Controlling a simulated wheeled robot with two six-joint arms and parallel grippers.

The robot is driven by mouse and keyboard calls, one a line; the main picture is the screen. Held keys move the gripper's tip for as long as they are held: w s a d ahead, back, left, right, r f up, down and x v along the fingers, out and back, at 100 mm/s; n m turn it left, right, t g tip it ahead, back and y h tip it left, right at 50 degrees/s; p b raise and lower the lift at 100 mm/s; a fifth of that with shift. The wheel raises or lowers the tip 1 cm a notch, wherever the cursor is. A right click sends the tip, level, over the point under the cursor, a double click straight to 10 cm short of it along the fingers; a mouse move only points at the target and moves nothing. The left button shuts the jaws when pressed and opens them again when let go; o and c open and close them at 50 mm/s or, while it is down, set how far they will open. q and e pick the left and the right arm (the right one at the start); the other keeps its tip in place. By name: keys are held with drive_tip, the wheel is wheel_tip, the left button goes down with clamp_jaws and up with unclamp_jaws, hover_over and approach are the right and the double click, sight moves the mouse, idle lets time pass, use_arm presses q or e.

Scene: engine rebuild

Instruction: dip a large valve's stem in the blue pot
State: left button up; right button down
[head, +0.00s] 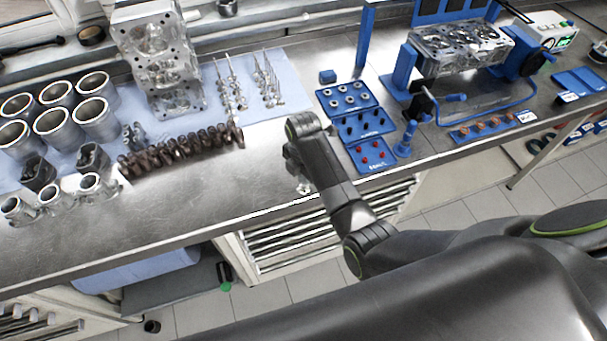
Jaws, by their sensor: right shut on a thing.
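My right gripper (294,170) hangs low over the bench's front edge, mostly hidden behind my own wrist. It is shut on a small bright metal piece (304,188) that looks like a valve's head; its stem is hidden. A small blue block-like pot (327,76) stands behind the blue parts trays, up and right of my gripper. Whether it is open on top is too small to tell. My left gripper is not in view.
Blue trays (347,97) with rings and small red and black parts lie right of my gripper. A dark camshaft-like row (180,148) and several metal cylinders (58,125) fill the left.

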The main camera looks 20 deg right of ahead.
drive_tip(key=shift+f, duration=0.3)
drive_tip(key=c, duration=1.5)
unclamp_jaws()
